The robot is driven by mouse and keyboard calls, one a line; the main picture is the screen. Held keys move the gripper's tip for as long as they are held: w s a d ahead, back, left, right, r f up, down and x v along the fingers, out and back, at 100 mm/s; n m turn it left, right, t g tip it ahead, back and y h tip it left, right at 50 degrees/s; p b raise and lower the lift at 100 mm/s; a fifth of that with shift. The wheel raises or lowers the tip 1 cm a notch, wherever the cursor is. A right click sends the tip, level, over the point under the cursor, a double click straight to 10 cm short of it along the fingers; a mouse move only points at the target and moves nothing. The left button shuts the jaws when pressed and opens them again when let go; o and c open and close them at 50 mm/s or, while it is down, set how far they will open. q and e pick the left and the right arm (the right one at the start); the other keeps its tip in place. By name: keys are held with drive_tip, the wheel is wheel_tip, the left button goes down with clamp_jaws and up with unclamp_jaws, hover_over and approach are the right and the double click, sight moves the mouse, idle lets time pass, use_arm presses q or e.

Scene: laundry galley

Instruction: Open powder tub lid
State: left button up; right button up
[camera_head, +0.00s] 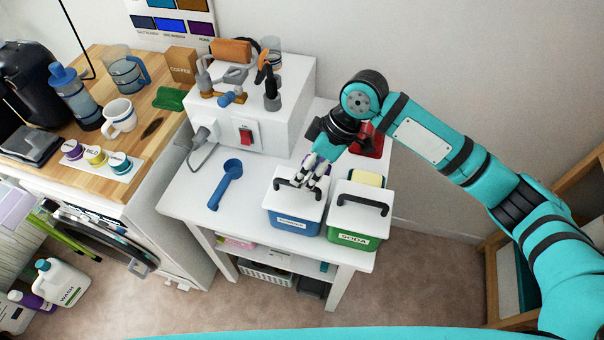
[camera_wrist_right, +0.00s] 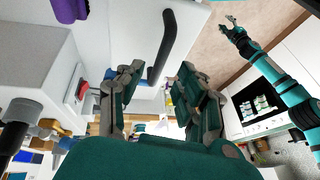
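A blue tub (camera_head: 292,222) with a white lid (camera_head: 284,199) and black bar handle (camera_head: 287,183) stands on the white table; its label is too small to read surely. The lid sits on the tub. My right gripper (camera_head: 316,174) is over the lid, by the handle's right end. In the right wrist view, its fingers (camera_wrist_right: 160,85) are spread, with the black handle (camera_wrist_right: 176,45) ahead between them; contact is unclear. A teal arm at the right wrist view's upper right ends in what appears to be my left gripper (camera_wrist_right: 231,22), too small to judge.
A green tub (camera_head: 352,238) marked SODA, with its own black handle, stands close on the right. A blue scoop (camera_head: 227,184) lies on the table to the left. A red object (camera_head: 368,142) and a yellow block (camera_head: 368,178) are behind. A white box (camera_head: 266,117) stands at the back left.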

sight(298, 187)
drive_tip(key=shift+a+f, duration=0.35)
drive_tip(key=shift+f, duration=0.25)
drive_tip(key=shift+a+f, duration=0.15)
drive_tip(key=shift+f, duration=0.45)
drive_tip(key=shift+a+f, duration=0.1)
clamp_jaws()
use_arm(q)
drive_tip(key=shift+s+a+r, duration=0.1)
drive_tip(key=shift+s+r, duration=0.05)
drive_tip(key=shift+s, duration=0.65)
